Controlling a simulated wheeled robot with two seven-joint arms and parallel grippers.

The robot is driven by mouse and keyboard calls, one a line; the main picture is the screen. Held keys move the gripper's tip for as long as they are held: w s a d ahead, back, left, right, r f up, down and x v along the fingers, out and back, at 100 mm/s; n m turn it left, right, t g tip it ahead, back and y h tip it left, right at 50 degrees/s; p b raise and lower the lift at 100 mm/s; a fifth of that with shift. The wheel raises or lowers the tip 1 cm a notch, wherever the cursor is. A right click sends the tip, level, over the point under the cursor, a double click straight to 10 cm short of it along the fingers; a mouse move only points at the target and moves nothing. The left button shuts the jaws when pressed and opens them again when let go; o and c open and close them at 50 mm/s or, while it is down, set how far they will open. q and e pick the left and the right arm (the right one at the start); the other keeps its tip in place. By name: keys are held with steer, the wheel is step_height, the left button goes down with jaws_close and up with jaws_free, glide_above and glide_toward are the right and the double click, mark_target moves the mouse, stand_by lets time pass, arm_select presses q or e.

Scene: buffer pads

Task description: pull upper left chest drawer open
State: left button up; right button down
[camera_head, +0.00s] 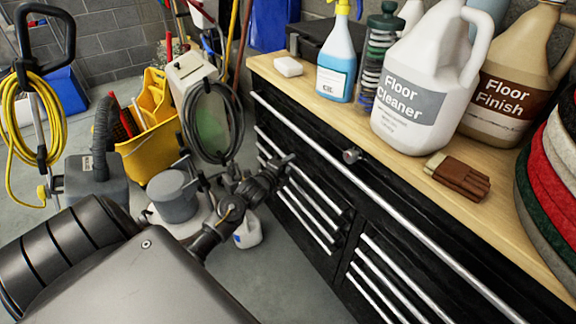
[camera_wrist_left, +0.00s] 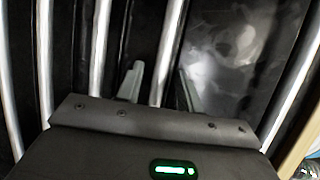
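The black chest (camera_head: 318,141) has a wooden top, a long upper bar and two columns of drawers with silver bar handles. Its upper left drawer handle (camera_head: 320,203) is partly covered by my left gripper (camera_head: 290,160) in the head view. In the left wrist view, this gripper (camera_wrist_left: 160,85) is open, and a silver handle (camera_wrist_left: 167,50) runs between its two grey fingers. I cannot tell whether the fingers touch it. The drawers look closed. My right gripper is in neither view.
Left on the floor are a yellow bucket (camera_head: 155,130) and a vacuum (camera_head: 95,180). Some floor before the chest is clear.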

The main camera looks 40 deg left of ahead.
arm_select(q)
steer(key=shift+c, duration=0.4)
jaws_close()
